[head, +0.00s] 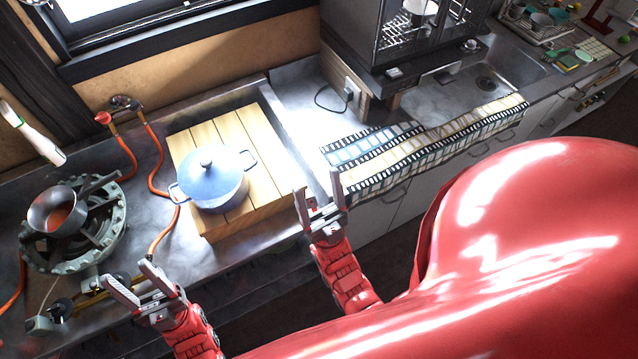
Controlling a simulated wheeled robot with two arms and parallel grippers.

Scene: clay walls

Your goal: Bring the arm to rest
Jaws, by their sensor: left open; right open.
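My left gripper (138,286) is open and empty, in the lower left of the head view, near the front edge of the counter. My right gripper (320,203) is open and empty, near the middle of the view, just right of the wooden board's front corner. Both of my red forearms come up from the bottom of the picture. A blue lidded pot (211,182) stands upright on the slatted wooden board (262,130), apart from both grippers.
A gas burner (107,232) holds a small pan (62,212) at the left, with orange hoses (156,170) behind. Patterned cloths (430,150) hang over the counter edge at the right. An oven cabinet (425,40) and a sink (490,80) are farther back.

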